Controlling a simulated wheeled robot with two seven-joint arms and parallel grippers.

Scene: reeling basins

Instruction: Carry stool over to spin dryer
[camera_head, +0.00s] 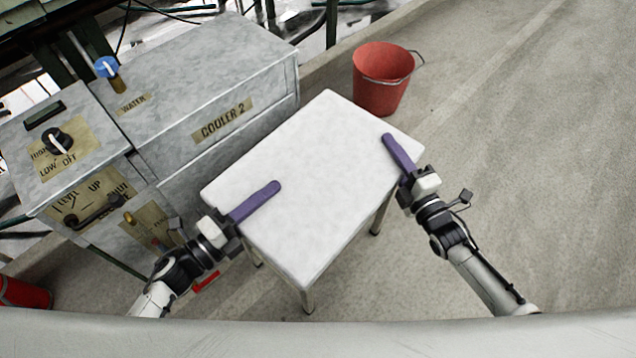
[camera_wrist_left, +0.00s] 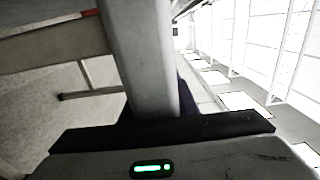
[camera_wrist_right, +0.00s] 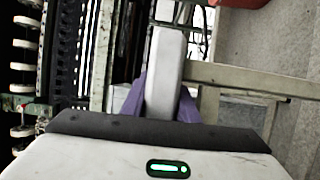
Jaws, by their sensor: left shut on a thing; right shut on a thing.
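The stool (camera_head: 310,180) has a white square top and pale legs, and stands in front of me in the head view. My left gripper (camera_head: 257,201) is shut on its left edge, with one purple finger lying over the top. My right gripper (camera_head: 397,150) is shut on its right edge in the same way. The stool's edge shows between the fingers in the left wrist view (camera_wrist_left: 138,55) and the right wrist view (camera_wrist_right: 166,75). The lower fingers are hidden under the top in the head view. I cannot pick out a spin dryer.
A grey metal machine labelled COOLER 2 (camera_head: 215,75) stands close on the left of the stool. A red bucket (camera_head: 381,82) stands beyond the stool. Another red object (camera_head: 24,293) is at the lower left edge. Concrete floor (camera_head: 540,150) on the right is clear.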

